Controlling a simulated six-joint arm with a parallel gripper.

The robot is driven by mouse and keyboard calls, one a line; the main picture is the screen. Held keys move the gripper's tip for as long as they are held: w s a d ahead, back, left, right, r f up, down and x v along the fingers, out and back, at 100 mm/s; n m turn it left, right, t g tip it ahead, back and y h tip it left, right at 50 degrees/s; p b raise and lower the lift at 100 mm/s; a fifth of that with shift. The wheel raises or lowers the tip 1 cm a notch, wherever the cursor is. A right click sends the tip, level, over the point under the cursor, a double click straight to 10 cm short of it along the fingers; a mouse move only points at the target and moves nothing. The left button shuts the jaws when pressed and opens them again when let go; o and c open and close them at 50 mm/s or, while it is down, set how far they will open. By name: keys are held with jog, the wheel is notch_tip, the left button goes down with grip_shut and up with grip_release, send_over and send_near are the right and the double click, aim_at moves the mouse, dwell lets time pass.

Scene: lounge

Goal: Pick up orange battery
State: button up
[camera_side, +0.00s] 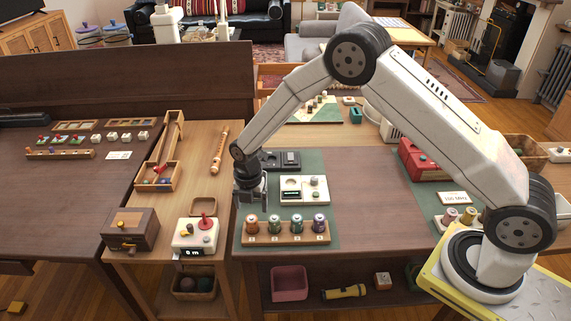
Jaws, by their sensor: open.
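The orange battery (252,225) stands upright at the left end of a wooden holder (287,239) on a green mat. To its right in the same holder stand two green batteries (274,225) and a purple one (319,223). My gripper (250,203) is open, just above and behind the orange battery in the picture, pointing down. It appears empty. Its fingers are small and dark here, and I cannot tell the exact gap to the battery top.
A white device (304,190) lies right of my gripper, with a dark device (282,160) behind it. A white box with a red joystick (196,233) and a wooden box (130,230) stand left. The brown table (371,205) right of the mat is clear.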

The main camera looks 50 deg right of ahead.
aim_at(251, 218)
jog(key=shift+w+a+f, duration=0.1)
jog(key=shift+f, duration=0.15)
jog(key=shift+f, duration=0.1)
jog(key=shift+f, duration=1.15)
jog(key=shift+w+f, duration=0.1)
jog(key=shift+f, duration=2.5)
grip_shut()
